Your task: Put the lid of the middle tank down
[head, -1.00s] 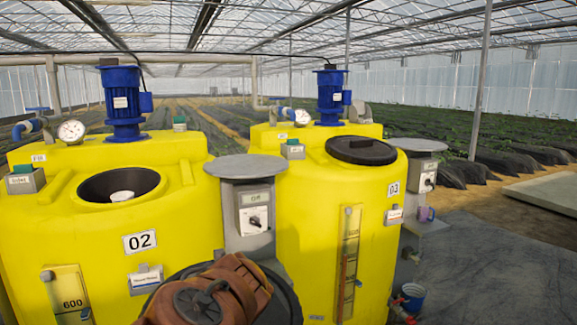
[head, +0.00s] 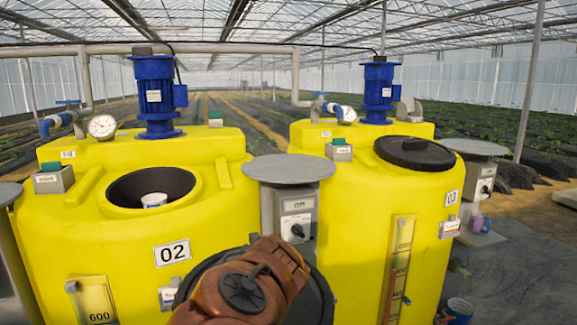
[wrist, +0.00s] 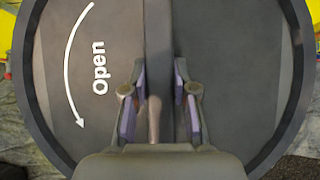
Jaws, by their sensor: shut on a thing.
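The yellow tank marked 02 (head: 225,225) stands at left centre in the head view, and its round black-rimmed opening (head: 190,184) is uncovered. A white cup-like thing (head: 154,200) shows inside the opening. My gripper (wrist: 160,108) is shut on the raised bar across a dark round lid (wrist: 235,75). The lid bears a white arrow and the word "Open". In the head view the lid (head: 318,295) is in front of tank 02, low and right of its opening, partly hidden by my arm. My fingers are hidden there.
Tank 03 (head: 355,235) stands to the right with its black lid (head: 414,153) on. A grey post with a round top (head: 290,168) and switch box stands between the tanks. Blue motors (head: 158,95) rise behind the openings. A blue bucket (head: 457,309) is on the floor at right.

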